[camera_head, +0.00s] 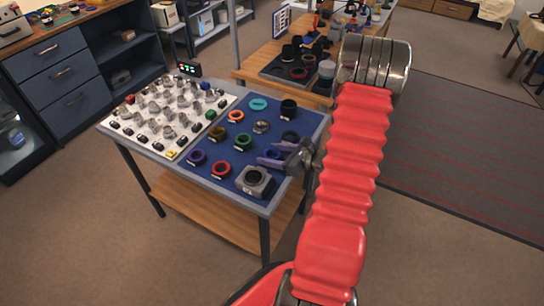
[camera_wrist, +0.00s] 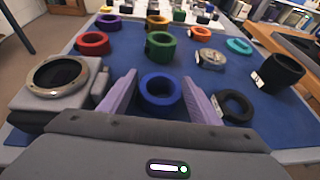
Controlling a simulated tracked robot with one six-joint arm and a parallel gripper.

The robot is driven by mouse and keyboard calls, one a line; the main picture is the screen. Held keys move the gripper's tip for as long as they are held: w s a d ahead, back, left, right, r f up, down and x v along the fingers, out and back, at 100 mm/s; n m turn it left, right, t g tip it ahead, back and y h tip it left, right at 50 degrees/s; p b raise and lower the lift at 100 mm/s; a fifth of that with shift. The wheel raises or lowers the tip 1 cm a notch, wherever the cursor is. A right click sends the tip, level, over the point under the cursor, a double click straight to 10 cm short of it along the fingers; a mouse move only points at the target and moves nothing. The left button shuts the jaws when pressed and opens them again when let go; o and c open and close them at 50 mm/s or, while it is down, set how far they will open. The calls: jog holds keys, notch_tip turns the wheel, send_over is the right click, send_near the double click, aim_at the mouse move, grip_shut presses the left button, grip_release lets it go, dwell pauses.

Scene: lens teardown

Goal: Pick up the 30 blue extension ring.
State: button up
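The blue extension ring (camera_wrist: 160,101) stands on the blue mat (camera_wrist: 225,75) in the wrist view, between the two purple fingers of my gripper (camera_wrist: 160,106). The fingers are apart, one at each side of the ring, with a small gap on both sides, so my gripper is open. In the head view my gripper (camera_head: 272,158) is low over the right part of the table, and the ring is mostly hidden by the fingers. Any marking on the ring is not readable.
A grey camera body (camera_wrist: 58,75) stands close left of the fingers. A flat black ring (camera_wrist: 235,106) lies close right. Green (camera_wrist: 160,46), red (camera_wrist: 93,43) and orange (camera_wrist: 173,32) rings, a silver lens part (camera_wrist: 211,58) and a black tube (camera_wrist: 278,72) stand farther back.

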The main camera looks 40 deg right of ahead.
aim_at(271, 153)
jog(key=c, duration=0.8)
jog(key=shift+o, duration=0.2)
jog(key=shift+r, duration=0.1)
jog(key=shift+r, duration=4.95)
